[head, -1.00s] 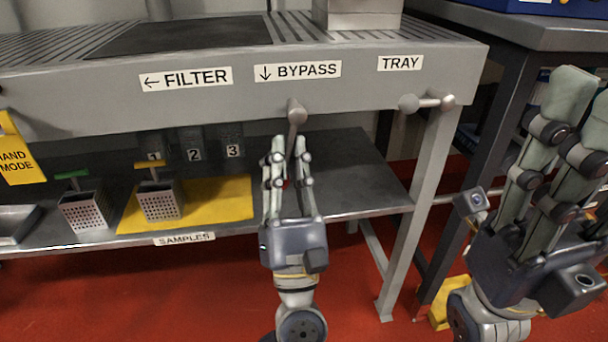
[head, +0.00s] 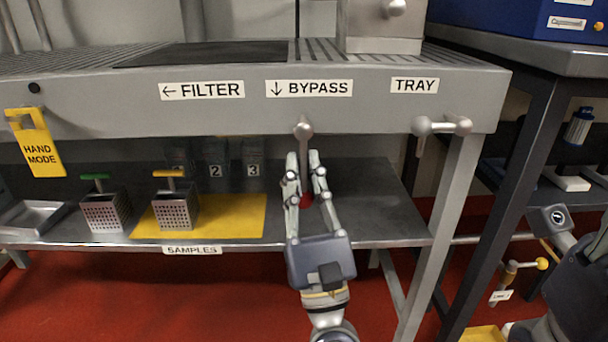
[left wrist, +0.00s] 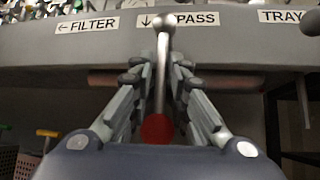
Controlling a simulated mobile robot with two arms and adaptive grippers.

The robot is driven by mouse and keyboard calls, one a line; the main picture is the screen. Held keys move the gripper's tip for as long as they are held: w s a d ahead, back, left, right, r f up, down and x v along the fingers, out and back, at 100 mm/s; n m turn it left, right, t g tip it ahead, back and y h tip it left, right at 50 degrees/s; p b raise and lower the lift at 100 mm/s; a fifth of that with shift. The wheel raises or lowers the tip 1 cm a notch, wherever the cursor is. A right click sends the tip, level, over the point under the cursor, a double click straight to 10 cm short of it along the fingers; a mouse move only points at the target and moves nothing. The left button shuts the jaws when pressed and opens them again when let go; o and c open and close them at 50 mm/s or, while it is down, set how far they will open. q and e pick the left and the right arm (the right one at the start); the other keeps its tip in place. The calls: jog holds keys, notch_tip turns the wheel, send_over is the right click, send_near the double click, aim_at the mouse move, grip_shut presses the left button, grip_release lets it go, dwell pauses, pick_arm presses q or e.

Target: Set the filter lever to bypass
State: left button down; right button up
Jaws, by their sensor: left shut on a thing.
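The filter lever (head: 304,148) is a metal rod on a round pivot below the bypass label (head: 309,88). It hangs straight down and ends in a red knob (head: 306,200). My left gripper (head: 305,165) reaches up from below, with its fingers on both sides of the rod, shut on it. In the left wrist view the lever (left wrist: 161,70) runs between the fingers, with the red knob (left wrist: 156,129) close to the palm. The filter label (head: 202,90) is to the left.
A tray handle (head: 441,126) sticks out at the right under the tray label (head: 415,85). A yellow hand mode tag (head: 36,145) hangs at the left. Perforated baskets (head: 176,208) stand on the lower shelf (head: 350,220), partly on a yellow mat (head: 240,217).

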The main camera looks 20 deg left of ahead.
pick_arm(q)
jog(key=c, duration=1.7)
grip_release()
jog(key=shift+w+d+f, duration=0.1)
jog(key=shift+f, duration=0.1)
jog(key=shift+w, duration=0.1)
jog(key=v, duration=1.2)
jog(key=shift+s, duration=0.2)
